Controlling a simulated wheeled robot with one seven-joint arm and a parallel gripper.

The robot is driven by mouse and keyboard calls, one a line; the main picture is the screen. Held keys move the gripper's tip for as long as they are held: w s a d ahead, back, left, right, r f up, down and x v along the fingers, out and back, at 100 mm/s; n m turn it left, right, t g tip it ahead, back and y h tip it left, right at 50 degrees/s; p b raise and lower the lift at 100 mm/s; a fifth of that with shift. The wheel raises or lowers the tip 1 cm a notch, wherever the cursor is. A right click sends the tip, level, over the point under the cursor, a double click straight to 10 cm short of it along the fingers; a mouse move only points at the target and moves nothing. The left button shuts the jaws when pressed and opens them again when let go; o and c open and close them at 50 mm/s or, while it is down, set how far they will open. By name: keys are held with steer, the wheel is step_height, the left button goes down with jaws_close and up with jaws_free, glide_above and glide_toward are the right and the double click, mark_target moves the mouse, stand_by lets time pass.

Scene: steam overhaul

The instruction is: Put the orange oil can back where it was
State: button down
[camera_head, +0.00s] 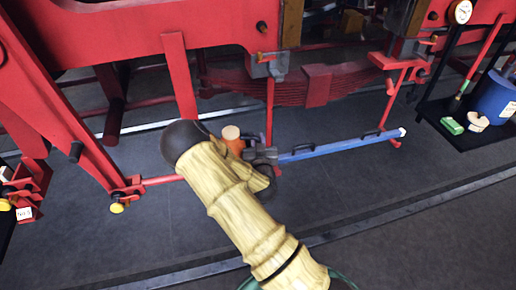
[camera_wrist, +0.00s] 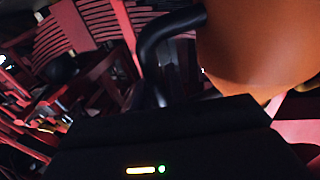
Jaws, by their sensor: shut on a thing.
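The orange oil can (camera_head: 234,146) is in my gripper, in the middle of the head view, just beyond my cream-sleeved arm. A round tan top shows above it, and the arm hides most of its lower body. My gripper (camera_head: 262,156) is shut on the can and holds it in front of the red frame. In the wrist view the can (camera_wrist: 262,45) fills the upper right, with a curved black handle at its left. The fingertips are not clear there; a dark part of my gripper covers the bottom. I cannot tell which spot the can came from.
A blue bar (camera_head: 340,146) with black handles lies to the right of the can. The red frame (camera_head: 150,33) stands behind and at left. Grey floor (camera_head: 400,185) is open in front.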

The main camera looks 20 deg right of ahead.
steer(key=shift+f+p, duration=0.4)
steer(key=shift+f, duration=1.65)
steer(key=shift+f, duration=0.15)
steer(key=c, duration=1.4)
jaws_free()
steer(key=shift+d, duration=0.1)
steer(key=shift+r, duration=0.2)
